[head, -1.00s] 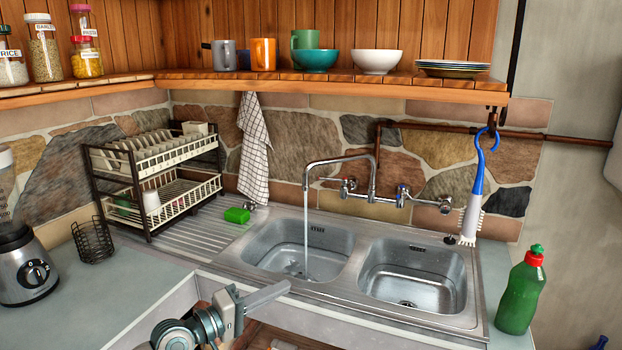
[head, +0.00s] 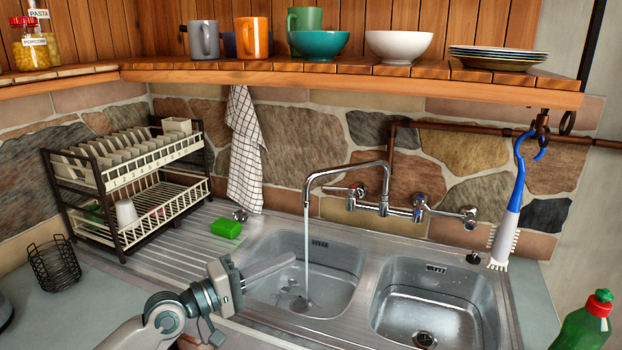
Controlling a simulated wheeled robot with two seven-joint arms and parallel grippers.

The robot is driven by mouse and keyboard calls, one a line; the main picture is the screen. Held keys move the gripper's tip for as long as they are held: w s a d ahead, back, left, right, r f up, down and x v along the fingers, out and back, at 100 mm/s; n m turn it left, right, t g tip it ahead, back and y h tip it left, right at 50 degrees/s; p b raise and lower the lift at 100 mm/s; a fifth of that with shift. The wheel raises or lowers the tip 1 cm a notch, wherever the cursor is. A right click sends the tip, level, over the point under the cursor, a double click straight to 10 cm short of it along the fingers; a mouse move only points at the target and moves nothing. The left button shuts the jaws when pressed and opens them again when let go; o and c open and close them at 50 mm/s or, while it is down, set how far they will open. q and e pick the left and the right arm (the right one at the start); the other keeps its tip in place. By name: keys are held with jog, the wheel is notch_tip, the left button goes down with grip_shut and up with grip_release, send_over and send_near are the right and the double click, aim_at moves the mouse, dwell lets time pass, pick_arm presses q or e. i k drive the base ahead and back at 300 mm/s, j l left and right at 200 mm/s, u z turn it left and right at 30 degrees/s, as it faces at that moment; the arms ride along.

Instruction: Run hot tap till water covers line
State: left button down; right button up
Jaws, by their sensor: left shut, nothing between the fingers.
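The tap (head: 345,178) is on the stone wall, its spout over the left basin (head: 262,262). A thin stream of water (head: 306,245) falls from the spout into that basin. The bottom looks wet; I cannot make out a line or the water's depth. The red-marked hot handle (head: 357,191) is left of the spout's base; the blue-marked handle (head: 419,206) is right of it. My left gripper (head: 312,259) is shut and empty. It reaches in from the lower left, in front of the left basin, apart from the handles. My right gripper is out of view.
The right basin (head: 425,300) looks empty. A green sponge (head: 226,229) lies beside the left basin. A dish rack (head: 130,185) stands at the left. A wooden shelf (head: 350,85) overhangs the tap.

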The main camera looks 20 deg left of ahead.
aim_at(351, 189)
jog(key=i+j, duration=0.35)
jog(key=i, duration=0.2)
jog(key=i+j, duration=0.35)
jog(key=i, duration=0.2)
